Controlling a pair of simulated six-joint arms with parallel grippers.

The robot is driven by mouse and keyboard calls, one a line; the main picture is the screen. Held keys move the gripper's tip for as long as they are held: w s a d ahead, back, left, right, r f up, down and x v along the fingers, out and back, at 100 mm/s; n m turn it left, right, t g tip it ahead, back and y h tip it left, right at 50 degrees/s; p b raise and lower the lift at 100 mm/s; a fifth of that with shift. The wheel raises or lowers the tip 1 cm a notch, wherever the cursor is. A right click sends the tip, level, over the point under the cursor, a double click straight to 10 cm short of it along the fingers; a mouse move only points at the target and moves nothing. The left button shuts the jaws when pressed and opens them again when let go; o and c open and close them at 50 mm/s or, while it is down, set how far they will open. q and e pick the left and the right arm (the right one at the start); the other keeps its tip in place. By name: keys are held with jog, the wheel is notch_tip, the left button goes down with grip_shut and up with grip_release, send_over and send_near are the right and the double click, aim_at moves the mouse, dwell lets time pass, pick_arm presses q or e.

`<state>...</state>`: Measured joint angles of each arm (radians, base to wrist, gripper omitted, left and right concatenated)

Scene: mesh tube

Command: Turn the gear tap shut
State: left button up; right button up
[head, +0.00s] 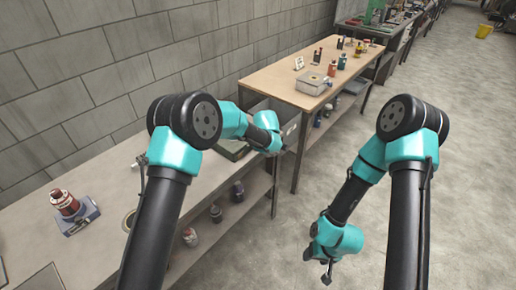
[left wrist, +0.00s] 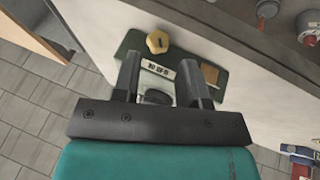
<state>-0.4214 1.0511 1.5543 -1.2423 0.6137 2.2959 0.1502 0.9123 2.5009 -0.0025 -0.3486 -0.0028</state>
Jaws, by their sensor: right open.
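A green plate (left wrist: 207,54) lies on the bench, with a yellow knob with a lobed edge (left wrist: 158,41), likely the gear tap, near its far side. A pale label with dark marks (left wrist: 158,70) and a tan square (left wrist: 210,74) are also on the plate. My left gripper (left wrist: 160,72) is over the plate with its fingers apart. A dark round part (left wrist: 156,97) shows between the fingers; I cannot tell what it is. The yellow knob is beyond the fingertips. In the head view my left arm hides most of the plate (head: 233,149). My right gripper (head: 327,272) is open and empty over the floor.
A red-brown bottle (head: 65,202) sits on a grey-blue box at the bench's left. A wooden table (head: 258,82) beyond holds a grey box (head: 313,83) and several small items. Bottles stand on the lower shelf.

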pick_arm(q)
jog(key=shift+x, duration=2.65)
jog(key=shift+c, duration=0.3)
jog(key=c, duration=0.6)
jog(key=shift+w+d+g+y, duration=0.1)
jog(key=shift+g+y, duration=0.2)
jog(key=shift+g, duration=0.1)
jog(key=shift+w+d+m+g+y, duration=0.15)
jog(key=shift+m+g+y, duration=0.15)
jog(key=shift+g+y, duration=0.55)
jog(key=shift+m+g+y, duration=0.3)
jog(key=shift+g+y, duration=0.45)
